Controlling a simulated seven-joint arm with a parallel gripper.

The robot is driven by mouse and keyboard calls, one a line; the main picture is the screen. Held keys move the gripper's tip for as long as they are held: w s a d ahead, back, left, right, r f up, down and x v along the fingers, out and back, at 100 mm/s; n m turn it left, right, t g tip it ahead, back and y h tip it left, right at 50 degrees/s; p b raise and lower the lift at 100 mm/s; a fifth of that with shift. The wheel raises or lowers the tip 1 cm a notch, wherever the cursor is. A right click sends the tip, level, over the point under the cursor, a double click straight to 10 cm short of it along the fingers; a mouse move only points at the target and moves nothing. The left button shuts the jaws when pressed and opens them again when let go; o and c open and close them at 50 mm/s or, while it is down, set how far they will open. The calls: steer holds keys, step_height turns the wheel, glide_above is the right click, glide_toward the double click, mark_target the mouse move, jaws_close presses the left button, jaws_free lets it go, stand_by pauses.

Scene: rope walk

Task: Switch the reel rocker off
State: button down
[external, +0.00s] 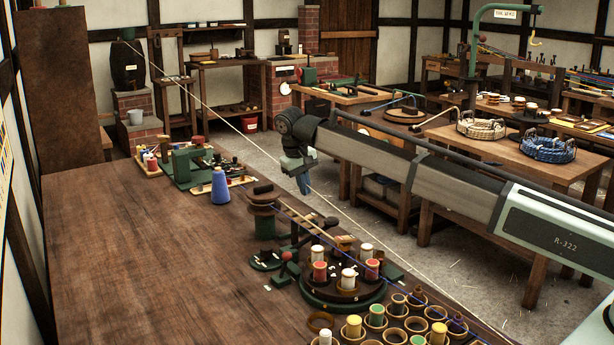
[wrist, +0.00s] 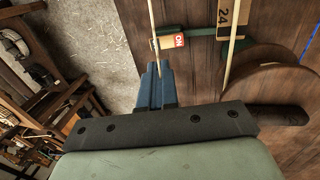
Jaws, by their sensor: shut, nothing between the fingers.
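The reel rocker (wrist: 168,42) shows in the wrist view as a small tan and red piece at the end of a green bar, above my fingertips. Its red face reads "ON". I cannot make out the rocker clearly in the external view. My gripper (external: 303,184) is above the right edge of the workbench, just right of the wooden reel (external: 262,200). In the wrist view its blue fingers (wrist: 153,80) are together with nothing between them, apart from the rocker. The reel also shows in the wrist view (wrist: 275,85), right of the fingers.
A round green-based stand with bobbins (external: 340,295) and several bobbin cups (external: 395,335) stand nearer the camera. A blue cone (external: 220,188) stands behind. The bench's left (external: 140,260) is clear.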

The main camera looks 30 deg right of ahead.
mark_target(311, 215)
steer(key=x, duration=0.7)
steer(key=shift+f, duration=0.2)
